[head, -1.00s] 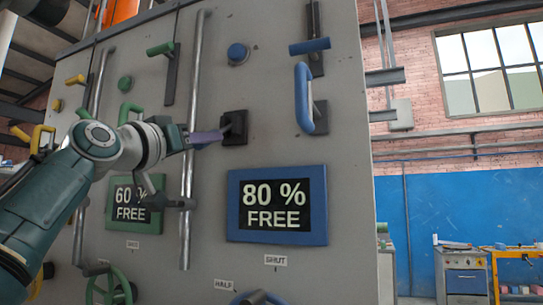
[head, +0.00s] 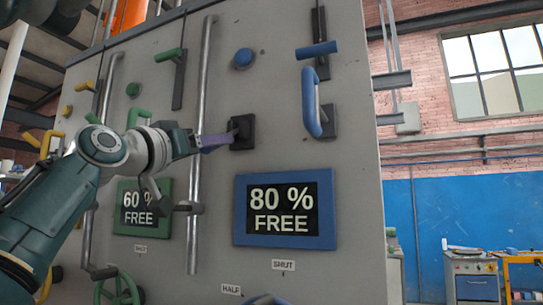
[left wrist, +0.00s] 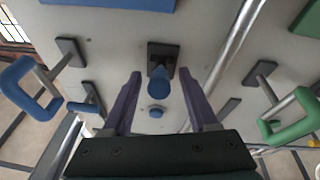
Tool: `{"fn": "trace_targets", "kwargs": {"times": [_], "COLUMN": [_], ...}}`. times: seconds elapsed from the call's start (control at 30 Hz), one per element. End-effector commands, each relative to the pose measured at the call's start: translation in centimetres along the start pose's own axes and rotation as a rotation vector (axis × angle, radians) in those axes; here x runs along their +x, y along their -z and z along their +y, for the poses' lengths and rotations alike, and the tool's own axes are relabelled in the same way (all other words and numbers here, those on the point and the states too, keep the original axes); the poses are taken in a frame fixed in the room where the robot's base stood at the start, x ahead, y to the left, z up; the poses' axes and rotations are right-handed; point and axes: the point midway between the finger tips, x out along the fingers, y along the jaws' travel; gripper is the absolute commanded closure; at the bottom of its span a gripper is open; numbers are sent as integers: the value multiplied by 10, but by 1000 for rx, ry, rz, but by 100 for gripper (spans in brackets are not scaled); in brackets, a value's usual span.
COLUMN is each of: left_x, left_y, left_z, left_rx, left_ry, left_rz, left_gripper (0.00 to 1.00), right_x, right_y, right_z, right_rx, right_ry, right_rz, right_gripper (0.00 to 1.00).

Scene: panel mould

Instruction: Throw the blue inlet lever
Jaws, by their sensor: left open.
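A short lever with a blue knob (left wrist: 159,82) stands out from a black square plate (head: 242,132) on the grey panel. In the head view the knob is hidden, apparently by my gripper. My left gripper (head: 234,138) is open at this plate. In the left wrist view its two purple fingers (left wrist: 160,74) stand on either side of the blue knob, with a gap to each side. I cannot tell how deep the knob sits between them. My right gripper is not in view.
Nearby are a blue looped handle (head: 311,102), a blue T-handle (head: 317,48) in a slot and a blue button (head: 243,57). A blue-framed display (head: 285,208) reads 80 % FREE. A vertical metal pipe (head: 200,90) runs close by my left wrist; green controls lie further left.

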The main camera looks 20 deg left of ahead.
Motion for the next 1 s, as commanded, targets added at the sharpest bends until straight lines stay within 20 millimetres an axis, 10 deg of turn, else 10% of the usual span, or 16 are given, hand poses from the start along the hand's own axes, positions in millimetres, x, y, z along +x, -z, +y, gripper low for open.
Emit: {"fn": "trace_targets", "kwargs": {"times": [0.5, 1.0], "left_x": [-82, -93], "left_y": [-3, -1], "left_z": [-1, 0], "left_rx": [4, 1], "left_ry": [2, 2], "left_rz": [0, -1], "left_gripper": [40, 40], "right_x": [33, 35], "right_y": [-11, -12], "right_z": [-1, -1], "right_rx": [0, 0], "right_ry": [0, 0], "right_rz": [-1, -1], "right_gripper": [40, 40]}}
